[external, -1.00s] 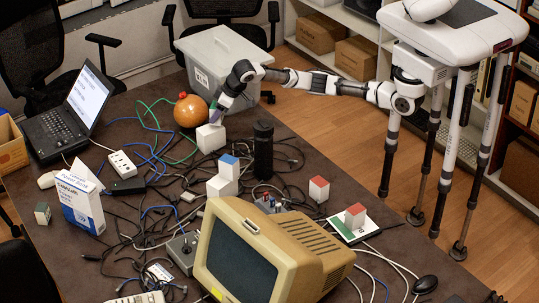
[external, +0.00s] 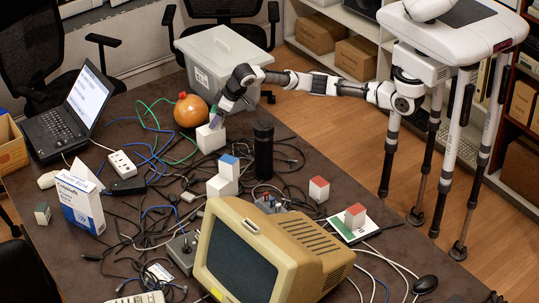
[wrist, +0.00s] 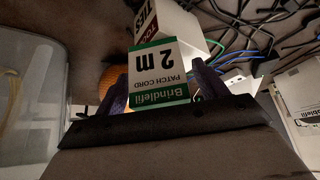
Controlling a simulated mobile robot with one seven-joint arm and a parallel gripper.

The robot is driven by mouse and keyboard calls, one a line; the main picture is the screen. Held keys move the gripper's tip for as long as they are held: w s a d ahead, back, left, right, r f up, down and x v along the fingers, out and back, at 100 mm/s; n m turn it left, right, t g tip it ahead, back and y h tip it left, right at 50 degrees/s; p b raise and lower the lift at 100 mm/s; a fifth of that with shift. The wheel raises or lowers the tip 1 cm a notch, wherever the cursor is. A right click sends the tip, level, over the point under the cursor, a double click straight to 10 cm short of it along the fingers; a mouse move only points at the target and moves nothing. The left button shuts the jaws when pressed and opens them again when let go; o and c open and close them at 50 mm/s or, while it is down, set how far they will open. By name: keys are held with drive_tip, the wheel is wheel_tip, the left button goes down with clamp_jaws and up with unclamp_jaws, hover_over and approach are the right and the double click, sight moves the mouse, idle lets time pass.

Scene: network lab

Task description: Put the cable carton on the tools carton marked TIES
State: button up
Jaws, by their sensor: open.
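The cable carton (wrist: 160,72), white and green and lettered "Brindlefil PATCH CORD 2 m", sits between the fingers of my gripper (wrist: 158,82) in the wrist view. The jaws are open around it. Just beyond it is the white tools carton (wrist: 172,24) with a red band and the word TIES. In the external view the white tools carton (external: 210,138) stands on the table. My gripper (external: 214,116) is directly above it, and the cable carton is mostly hidden by the fingers there. I cannot tell whether the two cartons touch.
An orange round object (external: 191,111) stands just behind the cartons. A black cylinder (external: 263,150) and a blue-topped carton (external: 229,164) stand to the front right. Tangled cables cover much of the table (external: 60,255). A grey lidded bin (external: 222,58) is behind.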

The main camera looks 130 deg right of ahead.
drive_tip(key=v, duration=1.2)
drive_tip(key=shift+b, duration=0.45)
